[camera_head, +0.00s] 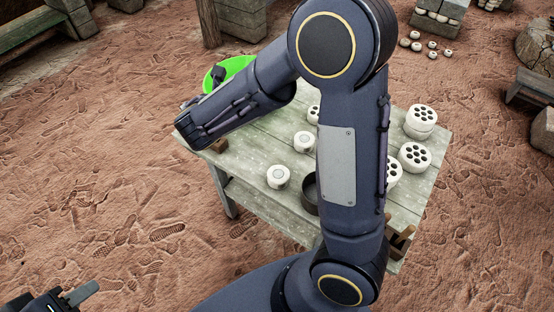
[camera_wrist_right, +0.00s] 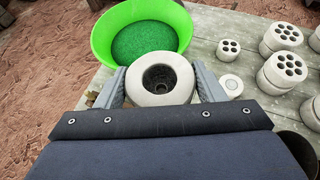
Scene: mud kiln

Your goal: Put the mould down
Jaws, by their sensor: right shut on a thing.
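The mould (camera_wrist_right: 141,88) is a pale, round, thick piece with a dark hollow in the middle, seen from above in the right wrist view. My right gripper (camera_wrist_right: 161,86) is shut on it, with one grey finger on each side. Its height above the table cannot be told. My left gripper (camera_head: 72,296) is at the bottom left corner of the head view, over the ground and away from the table. One grey finger shows clearly, so its opening cannot be told.
A wooden table (camera_head: 255,190) carries a green bowl (camera_wrist_right: 97,42) of green grains beyond the mould. White pieces with several holes (camera_head: 415,156) and small white pots (camera_head: 278,177) stand to the right. A dark round container (camera_head: 309,194) is partly hidden by my arm.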

